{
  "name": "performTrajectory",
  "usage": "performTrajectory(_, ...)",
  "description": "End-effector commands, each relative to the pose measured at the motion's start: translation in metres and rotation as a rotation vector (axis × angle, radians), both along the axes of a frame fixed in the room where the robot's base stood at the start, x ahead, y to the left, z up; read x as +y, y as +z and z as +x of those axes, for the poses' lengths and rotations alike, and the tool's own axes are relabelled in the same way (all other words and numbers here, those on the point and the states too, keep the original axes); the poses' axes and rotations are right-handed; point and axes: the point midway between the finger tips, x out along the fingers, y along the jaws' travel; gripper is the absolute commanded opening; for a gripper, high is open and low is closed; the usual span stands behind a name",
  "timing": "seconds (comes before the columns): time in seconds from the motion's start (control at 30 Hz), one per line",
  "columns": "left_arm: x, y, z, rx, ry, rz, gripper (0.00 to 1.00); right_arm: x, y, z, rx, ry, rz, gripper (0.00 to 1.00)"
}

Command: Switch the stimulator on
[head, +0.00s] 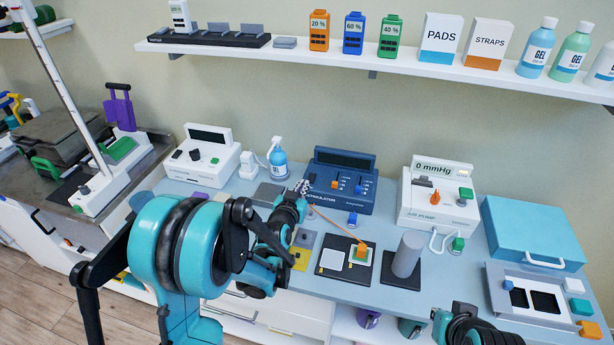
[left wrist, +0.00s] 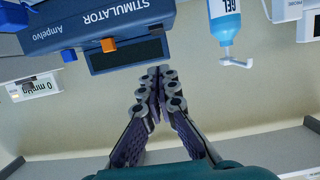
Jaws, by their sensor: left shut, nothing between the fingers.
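The stimulator (head: 328,203) is a dark blue box with a dark display (head: 346,158) in the middle of the counter. Its front carries an orange slider and a blue slider. In the left wrist view the stimulator (left wrist: 95,28) shows upside down, with an orange knob (left wrist: 108,45) and a dark display (left wrist: 128,56). My left gripper (head: 303,187) is shut and empty at the stimulator's left front edge, hiding part of it. In the left wrist view its fingertips (left wrist: 158,75) meet close to the stimulator. I cannot tell whether they touch it. My right gripper's fingers do not show.
The air pump (head: 437,205) stands right. A grey cylinder (head: 407,255) and a black mat (head: 332,271) with pads lie in front. A loaded shelf (head: 400,67) runs above.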

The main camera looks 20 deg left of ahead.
Motion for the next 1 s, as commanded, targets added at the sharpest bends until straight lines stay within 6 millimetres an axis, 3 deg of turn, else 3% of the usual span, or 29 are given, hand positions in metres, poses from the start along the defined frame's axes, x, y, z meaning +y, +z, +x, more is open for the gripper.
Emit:
performTrajectory(0.2, 0.000, 0.002, -0.022, 0.000, 0.000, -0.001, 0.00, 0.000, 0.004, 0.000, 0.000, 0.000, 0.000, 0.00)
performTrajectory(0.83, -0.001, 0.005, -0.026, 0.010, -0.003, -0.002, 0.00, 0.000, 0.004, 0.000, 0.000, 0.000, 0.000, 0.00)
performTrajectory(1.0, -0.011, 0.020, -0.048, 0.092, -0.023, -0.006, 0.00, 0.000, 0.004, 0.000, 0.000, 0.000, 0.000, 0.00)
